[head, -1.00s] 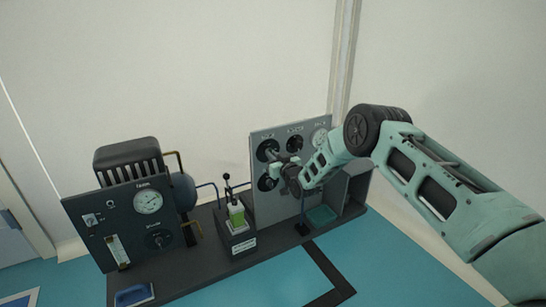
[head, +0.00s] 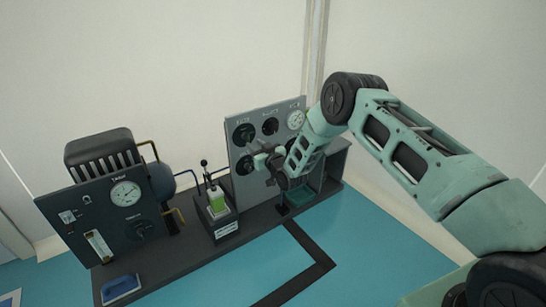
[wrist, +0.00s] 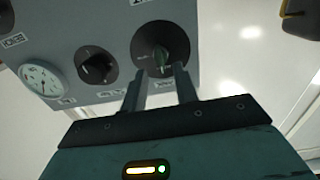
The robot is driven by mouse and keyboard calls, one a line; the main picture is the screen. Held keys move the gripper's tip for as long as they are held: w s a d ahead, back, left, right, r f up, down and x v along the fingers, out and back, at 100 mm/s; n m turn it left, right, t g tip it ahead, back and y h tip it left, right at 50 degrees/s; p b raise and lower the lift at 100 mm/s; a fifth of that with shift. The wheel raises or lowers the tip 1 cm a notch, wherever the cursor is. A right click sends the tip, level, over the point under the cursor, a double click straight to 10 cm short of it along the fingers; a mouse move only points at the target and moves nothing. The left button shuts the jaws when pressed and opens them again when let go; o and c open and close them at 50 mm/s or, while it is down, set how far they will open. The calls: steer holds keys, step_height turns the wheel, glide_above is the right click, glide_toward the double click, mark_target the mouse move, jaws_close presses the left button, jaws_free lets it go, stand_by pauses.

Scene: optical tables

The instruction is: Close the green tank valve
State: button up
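A grey upright panel (head: 236,190) carries round dark knobs and a gauge. The green-handled valve knob (wrist: 161,56) on its black dial shows in the wrist view, where the panel appears upside down. It matches the upper left knob (head: 244,134) in the head view. My gripper (wrist: 161,70) is open, with its two fingers apart and their tips over the edge of the green knob's dial. I cannot tell whether they touch the handle. In the head view my gripper (head: 262,158) is in front of the panel, its fingers hard to make out.
A black knob (wrist: 97,66) and a white gauge (wrist: 40,79) sit beside the green knob. Left of the panel stand a small stand with a green vial (head: 216,202) and a dark instrument box (head: 98,222). The teal tabletop (head: 335,222) in front is mostly clear.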

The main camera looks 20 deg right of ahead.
steer(key=p+v, duration=0.3)
steer(key=v, duration=0.9)
steer(key=shift+s, duration=0.2)
